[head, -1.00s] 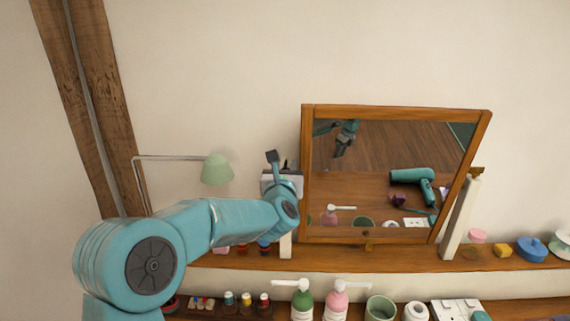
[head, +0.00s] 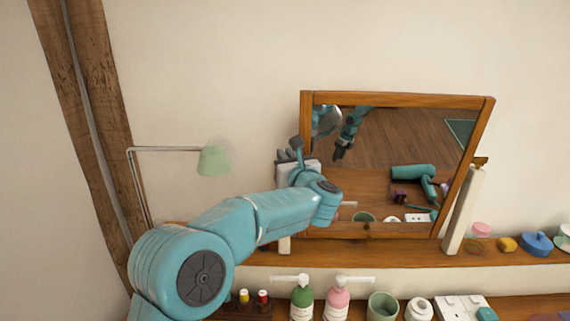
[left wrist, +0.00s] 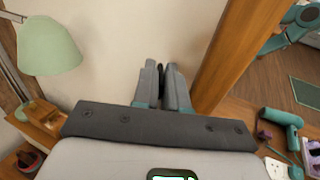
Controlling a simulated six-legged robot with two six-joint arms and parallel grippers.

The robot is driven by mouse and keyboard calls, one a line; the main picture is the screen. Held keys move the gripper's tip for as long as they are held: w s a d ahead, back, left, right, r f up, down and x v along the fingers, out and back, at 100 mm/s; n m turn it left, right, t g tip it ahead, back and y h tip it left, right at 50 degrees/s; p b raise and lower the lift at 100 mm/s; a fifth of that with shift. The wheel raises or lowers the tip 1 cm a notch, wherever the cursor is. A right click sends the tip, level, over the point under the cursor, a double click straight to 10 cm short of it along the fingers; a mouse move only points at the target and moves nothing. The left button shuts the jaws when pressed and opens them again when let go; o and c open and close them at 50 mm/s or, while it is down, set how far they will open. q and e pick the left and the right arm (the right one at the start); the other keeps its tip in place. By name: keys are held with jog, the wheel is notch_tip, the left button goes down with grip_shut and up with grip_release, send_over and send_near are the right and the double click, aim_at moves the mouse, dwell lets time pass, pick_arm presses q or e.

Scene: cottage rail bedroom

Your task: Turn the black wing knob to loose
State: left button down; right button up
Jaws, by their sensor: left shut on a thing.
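The black wing knob (left wrist: 162,76) shows as a thin dark piece between the two grey fingers in the left wrist view. My left gripper (left wrist: 164,84) is shut on it, with one finger on each side. In the head view my left gripper (head: 284,156) is at the left side of the wood-framed mirror (head: 398,98). The knob cannot be made out there, hidden by the gripper and wrist. The mirror stands tilted between two pale posts (head: 462,212). My right gripper is not in view directly.
A green lamp (head: 213,160) stands left of my gripper. The wooden shelf (head: 400,248) below holds a blue lidded dish (head: 536,243) and small items at the right. Pump bottles (head: 302,302) and a green cup (head: 382,307) stand in front, lower down. The wall above is clear.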

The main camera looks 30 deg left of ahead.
pick_arm(q)
jog(key=shift+f, duration=0.2)
jog(key=c, duration=1.3)
grip_release()
jog(key=shift+o, duration=0.2)
jog(key=shift+s, duration=0.1)
jog(key=shift+r, duration=0.15)
